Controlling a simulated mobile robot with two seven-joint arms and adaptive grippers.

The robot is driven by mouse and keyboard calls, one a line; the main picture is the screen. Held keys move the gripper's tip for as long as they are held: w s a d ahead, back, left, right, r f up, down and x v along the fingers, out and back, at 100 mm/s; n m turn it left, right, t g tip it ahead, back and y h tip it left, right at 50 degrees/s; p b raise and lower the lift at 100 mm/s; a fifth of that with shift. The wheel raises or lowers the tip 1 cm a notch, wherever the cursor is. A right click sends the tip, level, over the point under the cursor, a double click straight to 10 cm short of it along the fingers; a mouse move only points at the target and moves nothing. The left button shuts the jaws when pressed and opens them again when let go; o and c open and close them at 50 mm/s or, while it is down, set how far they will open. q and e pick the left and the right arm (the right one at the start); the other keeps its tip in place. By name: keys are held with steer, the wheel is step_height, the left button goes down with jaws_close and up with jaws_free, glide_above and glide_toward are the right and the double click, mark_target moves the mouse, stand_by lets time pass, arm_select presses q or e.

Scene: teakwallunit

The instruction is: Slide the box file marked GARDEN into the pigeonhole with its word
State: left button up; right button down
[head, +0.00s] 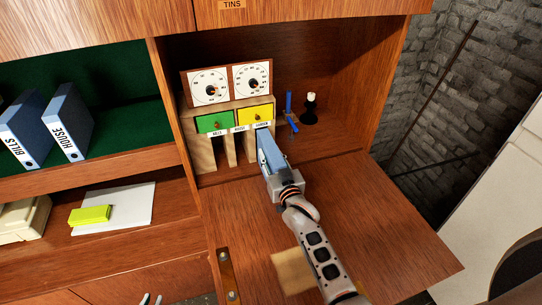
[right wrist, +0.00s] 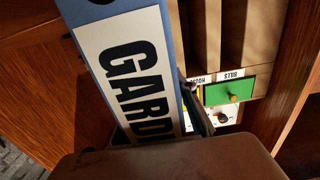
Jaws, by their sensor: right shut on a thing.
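The blue box file (head: 269,150) is held in my right gripper (head: 280,178), which is shut on its near end. In the right wrist view its white label (right wrist: 128,75) reads GARD, with the rest hidden by my gripper. The wooden pigeonhole unit (head: 204,155) has openings labelled BILLS, HOUSE and GARDEN. The far end of the file is at the rightmost opening, under the GARDEN label (head: 262,124). I cannot tell how far inside it is. At the bottom edge, two pale tips of my left gripper (head: 151,299) show, apart and empty.
A green drawer (head: 214,122) and a yellow drawer (head: 256,113) sit above the openings, with two dials (head: 211,87) on top. A blue upright object (head: 290,112) and a dark candlestick-like object (head: 309,110) stand to the right. BILLS (head: 26,128) and HOUSE (head: 67,122) files stand left.

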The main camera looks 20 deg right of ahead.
steer(key=shift+w+a+b, duration=0.1)
steer(key=shift+w+b, duration=0.4)
steer(key=shift+w, duration=2.6)
stand_by(4.9)
